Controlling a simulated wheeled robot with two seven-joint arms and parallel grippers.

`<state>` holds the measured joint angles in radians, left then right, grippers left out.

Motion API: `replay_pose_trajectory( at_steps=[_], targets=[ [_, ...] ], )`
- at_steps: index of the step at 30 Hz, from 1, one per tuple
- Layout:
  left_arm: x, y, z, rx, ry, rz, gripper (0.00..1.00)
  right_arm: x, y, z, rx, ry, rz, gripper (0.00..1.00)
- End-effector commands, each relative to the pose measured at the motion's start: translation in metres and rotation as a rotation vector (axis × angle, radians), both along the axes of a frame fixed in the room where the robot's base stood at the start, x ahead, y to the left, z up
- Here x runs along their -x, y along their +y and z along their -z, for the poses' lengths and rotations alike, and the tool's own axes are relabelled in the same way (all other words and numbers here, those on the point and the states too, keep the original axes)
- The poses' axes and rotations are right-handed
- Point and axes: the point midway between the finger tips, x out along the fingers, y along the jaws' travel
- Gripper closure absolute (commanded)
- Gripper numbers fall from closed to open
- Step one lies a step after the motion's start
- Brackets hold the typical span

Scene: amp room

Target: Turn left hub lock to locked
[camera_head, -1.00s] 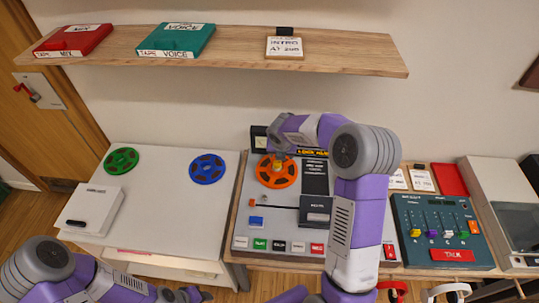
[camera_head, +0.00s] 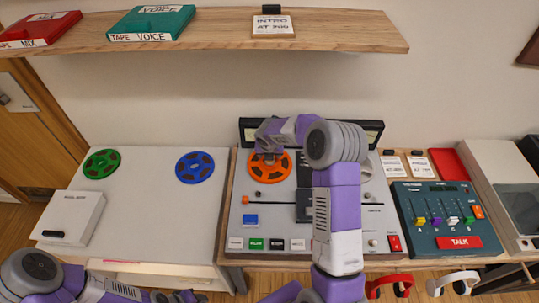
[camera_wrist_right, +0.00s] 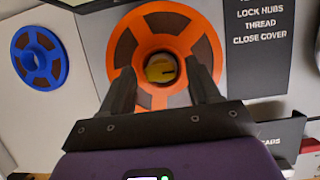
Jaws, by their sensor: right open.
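The left hub lock is a yellow knob (camera_wrist_right: 161,68) with a dark mark, in the centre of the orange reel (camera_wrist_right: 125,48) in the right wrist view. The orange reel (camera_head: 268,173) sits at the left of the grey tape deck (camera_head: 262,230) in the head view. My right gripper (camera_wrist_right: 163,82) is open, with one finger on each side of the hub; I cannot tell whether they touch it. In the head view my right gripper (camera_head: 267,151) covers the hub. Part of my left gripper (camera_head: 180,297) shows low at the bottom edge; its jaws are unclear.
A panel reading "LOCK HUBS, THREAD, CLOSE COVER" (camera_wrist_right: 262,25) is right of the reel. A blue reel (camera_head: 195,167), a green reel (camera_head: 101,163) and a white box (camera_head: 70,218) lie on the left table. A mixer (camera_head: 440,215) stands right. The shelf (camera_head: 340,35) hangs above.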

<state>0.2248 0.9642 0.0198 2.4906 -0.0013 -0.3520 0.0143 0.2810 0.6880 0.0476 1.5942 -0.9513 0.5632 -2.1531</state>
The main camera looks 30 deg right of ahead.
Motion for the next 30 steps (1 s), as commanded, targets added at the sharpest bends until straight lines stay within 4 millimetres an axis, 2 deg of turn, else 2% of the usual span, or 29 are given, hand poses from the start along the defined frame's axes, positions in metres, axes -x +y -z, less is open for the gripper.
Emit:
replay_pose_trajectory(
  at_steps=[9,11,20,21,30],
  targets=[
    [0.0000,0.0000,0.0004,0.000,0.000,0.000,0.57,-0.0013,-0.0010,0.0035,0.000,0.000,0.001,0.38],
    [0.0000,0.0000,0.0005,0.000,0.000,0.000,0.57,-0.0012,-0.0010,0.0036,0.000,0.000,0.000,0.46],
    [0.0001,0.0000,0.0005,0.000,0.000,0.000,0.57,-0.0012,-0.0008,0.0034,0.000,0.000,0.000,0.92],
    [0.0001,0.0000,0.0005,0.000,0.000,0.000,0.57,-0.0012,-0.0008,0.0034,0.000,0.000,0.000,0.94],
    [0.0000,-0.0001,0.0013,0.000,0.000,0.000,0.57,-0.0017,0.0001,0.0032,0.001,0.000,0.046,0.94]
  ],
)
